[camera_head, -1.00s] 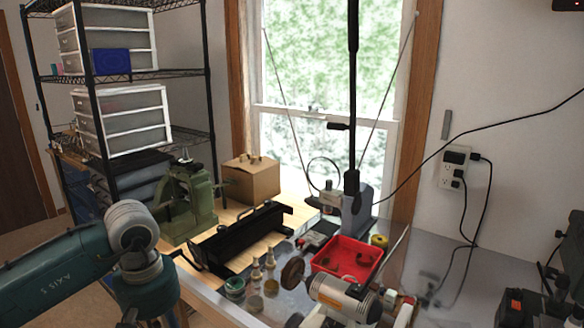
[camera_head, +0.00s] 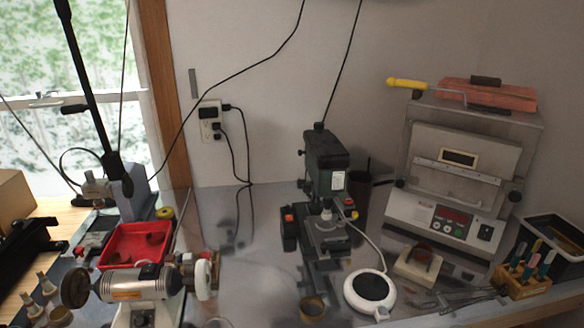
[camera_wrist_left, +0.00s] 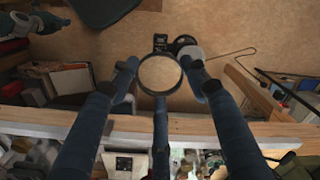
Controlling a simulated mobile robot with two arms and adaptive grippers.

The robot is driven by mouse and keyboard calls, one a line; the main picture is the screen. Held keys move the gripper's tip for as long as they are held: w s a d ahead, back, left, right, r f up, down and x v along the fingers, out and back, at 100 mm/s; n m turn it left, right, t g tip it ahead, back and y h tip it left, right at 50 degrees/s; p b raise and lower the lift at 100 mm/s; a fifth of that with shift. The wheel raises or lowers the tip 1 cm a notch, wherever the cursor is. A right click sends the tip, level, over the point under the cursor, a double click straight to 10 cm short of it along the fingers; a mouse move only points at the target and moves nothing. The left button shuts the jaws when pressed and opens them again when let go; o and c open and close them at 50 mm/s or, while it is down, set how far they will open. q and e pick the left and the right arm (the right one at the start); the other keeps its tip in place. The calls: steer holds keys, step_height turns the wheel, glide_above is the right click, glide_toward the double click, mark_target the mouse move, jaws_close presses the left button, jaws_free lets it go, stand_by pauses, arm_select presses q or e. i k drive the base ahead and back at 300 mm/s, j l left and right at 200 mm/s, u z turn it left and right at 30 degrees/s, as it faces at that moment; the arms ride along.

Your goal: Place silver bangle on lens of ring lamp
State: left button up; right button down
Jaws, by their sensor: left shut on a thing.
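The ring lamp (camera_head: 370,291), a white ring around a dark round lens, lies on the metal bench in the head view. A pale curved cord or arm runs up from it. Nothing shows on its lens. In the left wrist view my left gripper (camera_wrist_left: 160,78) is shut on the silver bangle (camera_wrist_left: 160,91), a thin round band seen nearly face on between the fingertips. It is held above a brown floor, near a wooden bench edge. Neither gripper shows in the head view.
A green drill press (camera_head: 326,168) stands behind the ring lamp, left of a kiln (camera_head: 455,165). A wooden tool block (camera_head: 521,282) is at right, and a brass-coloured ring (camera_head: 313,307) is at left. A red tray (camera_head: 133,246) and a bench motor (camera_head: 135,283) stand further left.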

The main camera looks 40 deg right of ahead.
mark_target(371, 287)
steer(key=i+j+z, duration=0.3)
steer(key=z, duration=0.15)
steer(key=i+z, duration=0.15)
steer(key=z, duration=2.25)
